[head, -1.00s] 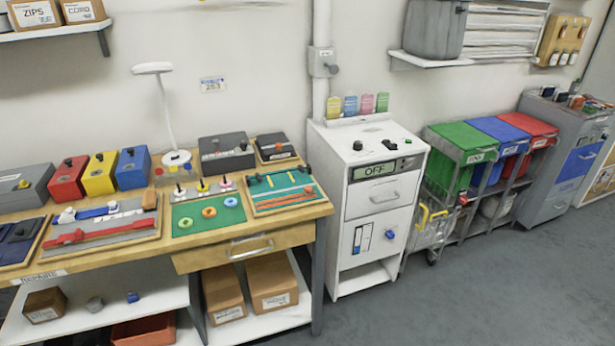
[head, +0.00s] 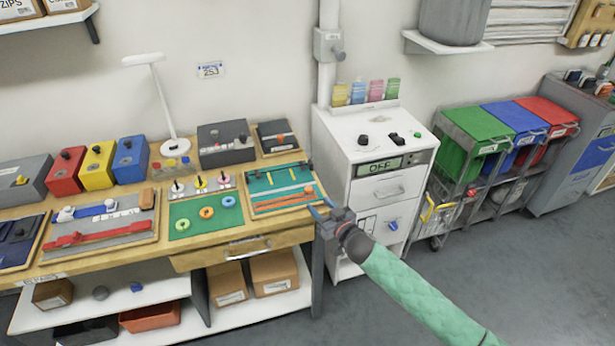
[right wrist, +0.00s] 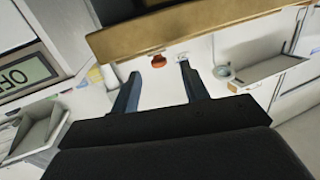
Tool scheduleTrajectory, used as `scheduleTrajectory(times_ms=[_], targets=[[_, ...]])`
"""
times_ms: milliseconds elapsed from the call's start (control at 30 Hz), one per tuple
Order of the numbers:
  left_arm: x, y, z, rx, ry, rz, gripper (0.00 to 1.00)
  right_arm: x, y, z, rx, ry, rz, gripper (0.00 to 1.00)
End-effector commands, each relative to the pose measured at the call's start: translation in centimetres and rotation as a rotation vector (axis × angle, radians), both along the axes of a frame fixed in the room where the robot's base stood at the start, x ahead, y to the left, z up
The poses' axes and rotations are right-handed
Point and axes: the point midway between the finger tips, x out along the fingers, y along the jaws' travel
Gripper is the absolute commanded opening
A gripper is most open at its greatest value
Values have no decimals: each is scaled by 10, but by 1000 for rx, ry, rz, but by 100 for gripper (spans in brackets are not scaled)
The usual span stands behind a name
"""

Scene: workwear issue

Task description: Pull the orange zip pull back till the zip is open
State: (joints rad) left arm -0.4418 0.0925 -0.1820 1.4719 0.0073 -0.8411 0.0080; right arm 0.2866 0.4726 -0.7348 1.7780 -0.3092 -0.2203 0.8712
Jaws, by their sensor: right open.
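The teal board (head: 258,187) lies at the right end of the bench, with a long orange strip across its front part. The orange zip pull (head: 308,190) appears as a small orange piece at the strip's right end; its exact shape is too small to tell. My right gripper (head: 322,209) is just right of and in front of this board, apart from it, open and empty. In the right wrist view its two dark fingers (right wrist: 160,88) stand apart. A small orange piece (right wrist: 158,61) shows beyond them; I cannot tell whether it is the pull. My left gripper is out of view.
A green board with rings (head: 182,226) and a grey board with a red strip (head: 112,247) lie to the left. Dark boxes (head: 222,157) stand behind. A white cabinet (head: 345,150) reading OFF stands close right of the bench. A lamp (head: 162,95) rises at the back.

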Motion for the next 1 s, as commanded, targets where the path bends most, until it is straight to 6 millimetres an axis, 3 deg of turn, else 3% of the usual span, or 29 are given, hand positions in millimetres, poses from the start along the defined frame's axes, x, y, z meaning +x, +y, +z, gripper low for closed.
scheduleTrajectory(times_ms=[200,467,1000], targets=[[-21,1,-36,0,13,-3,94,23,0,5,8,-47,96,45],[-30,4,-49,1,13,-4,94,33,6,8,14,-56,126,45],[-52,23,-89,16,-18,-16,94,82,48,7,13,-54,123,45]])
